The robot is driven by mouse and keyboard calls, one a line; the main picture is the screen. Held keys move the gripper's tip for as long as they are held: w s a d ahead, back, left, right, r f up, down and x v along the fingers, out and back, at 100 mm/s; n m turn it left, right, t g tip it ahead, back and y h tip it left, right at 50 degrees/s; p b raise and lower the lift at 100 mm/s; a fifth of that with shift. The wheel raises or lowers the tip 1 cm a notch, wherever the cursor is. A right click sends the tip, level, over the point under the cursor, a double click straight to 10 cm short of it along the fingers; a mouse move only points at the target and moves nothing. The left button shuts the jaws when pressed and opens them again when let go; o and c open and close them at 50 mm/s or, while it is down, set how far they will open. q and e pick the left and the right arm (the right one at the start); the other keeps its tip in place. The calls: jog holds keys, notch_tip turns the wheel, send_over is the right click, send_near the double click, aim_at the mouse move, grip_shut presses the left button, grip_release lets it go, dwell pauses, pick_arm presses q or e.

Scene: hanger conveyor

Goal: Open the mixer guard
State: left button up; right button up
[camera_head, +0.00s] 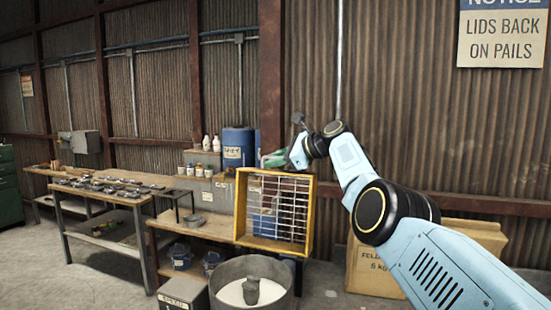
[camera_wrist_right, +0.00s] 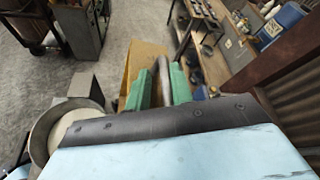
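The mixer guard (camera_head: 239,206) is a yellow square frame with a pale wire grid. It stands raised, close to upright, behind the grey mixer bowl (camera_head: 216,292), whose open top shows a dark hub in the middle. My right gripper (camera_head: 274,159) is at the guard's top edge, its green fingers partly hidden by my wrist. In the right wrist view its two green fingers (camera_wrist_right: 161,88) lie on either side of a grey bar (camera_wrist_right: 162,66), seemingly the guard's handle, with little or no gap. The yellow guard (camera_wrist_right: 143,50) shows beyond them. My left gripper is out of view.
A workbench (camera_head: 130,200) with many small parts stands at the left. Behind the guard are a blue drum (camera_head: 237,147) and shelves with small pots. A cardboard box (camera_head: 365,270) stands on the floor to the right, by the corrugated wall.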

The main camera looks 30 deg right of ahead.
aim_at(288, 172)
jog(key=shift+o, duration=0.8)
jog(key=shift+r, duration=0.1)
jog(key=shift+s+d+b, duration=0.2)
jog(key=shift+d+b, duration=0.05)
jog(key=shift+b, duration=0.25)
jog(key=b+v, duration=0.3)
jog(key=shift+s+d, duration=0.1)
jog(key=shift+s, duration=0.1)
jog(key=b+v, duration=0.2)
jog(key=v, duration=0.6)
jog(key=shift+r, duration=0.25)
jog(key=shift+s+d+r, duration=0.2)
jog(key=shift+s+r, duration=0.05)
jog(key=shift+s, duration=0.3)
